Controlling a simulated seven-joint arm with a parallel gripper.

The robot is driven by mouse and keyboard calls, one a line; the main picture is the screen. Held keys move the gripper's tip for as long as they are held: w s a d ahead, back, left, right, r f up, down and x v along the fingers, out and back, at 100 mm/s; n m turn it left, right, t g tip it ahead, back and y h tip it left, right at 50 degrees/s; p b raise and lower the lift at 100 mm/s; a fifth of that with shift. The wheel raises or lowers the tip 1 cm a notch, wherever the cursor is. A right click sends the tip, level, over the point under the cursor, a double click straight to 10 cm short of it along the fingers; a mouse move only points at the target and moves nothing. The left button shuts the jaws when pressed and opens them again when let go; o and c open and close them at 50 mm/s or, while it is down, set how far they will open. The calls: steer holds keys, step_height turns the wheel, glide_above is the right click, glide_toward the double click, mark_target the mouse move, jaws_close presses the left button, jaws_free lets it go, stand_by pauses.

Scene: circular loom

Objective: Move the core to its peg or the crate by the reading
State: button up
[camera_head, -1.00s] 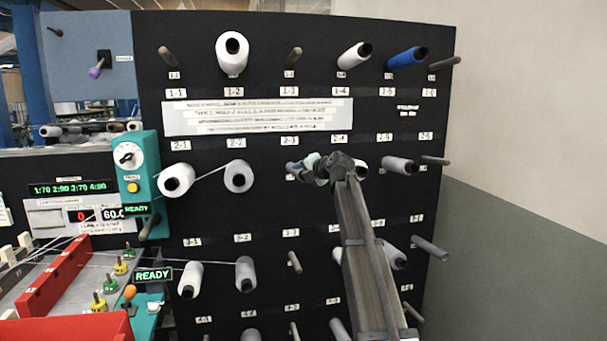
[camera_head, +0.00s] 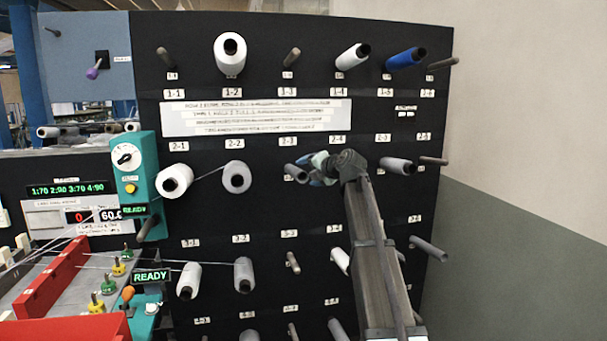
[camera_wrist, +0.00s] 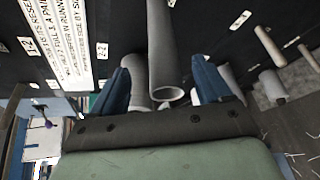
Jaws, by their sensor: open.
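In the head view a bare grey core (camera_head: 294,172) sits at position 2-3 in the second row of the board, pointing outward. My gripper (camera_head: 322,166) is just to its right, with blue fingers apart. In the wrist view a grey tube (camera_wrist: 165,55) reaches down between the two blue fingers (camera_wrist: 160,90), its open end toward me; a paler tube (camera_wrist: 136,75) is beside it. Contact between fingers and tube cannot be told. The reading display (camera_head: 68,189) shows 1:70 2:90 3:70 4:90. A red crate (camera_head: 68,328) is at the lower left.
White spools (camera_head: 174,181) and a blue spool (camera_head: 406,57) stand on neighbouring pegs. An empty peg (camera_head: 290,57) is at 1-3, another (camera_head: 293,262) at 3-3. A yarn runs between the left spools of row two. A teal dial box (camera_head: 134,172) stands at left.

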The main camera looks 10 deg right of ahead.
steer(key=v, duration=0.8)
steer(key=shift+s, duration=0.25)
steer(key=shift+d, duration=0.1)
stand_by(0.3)
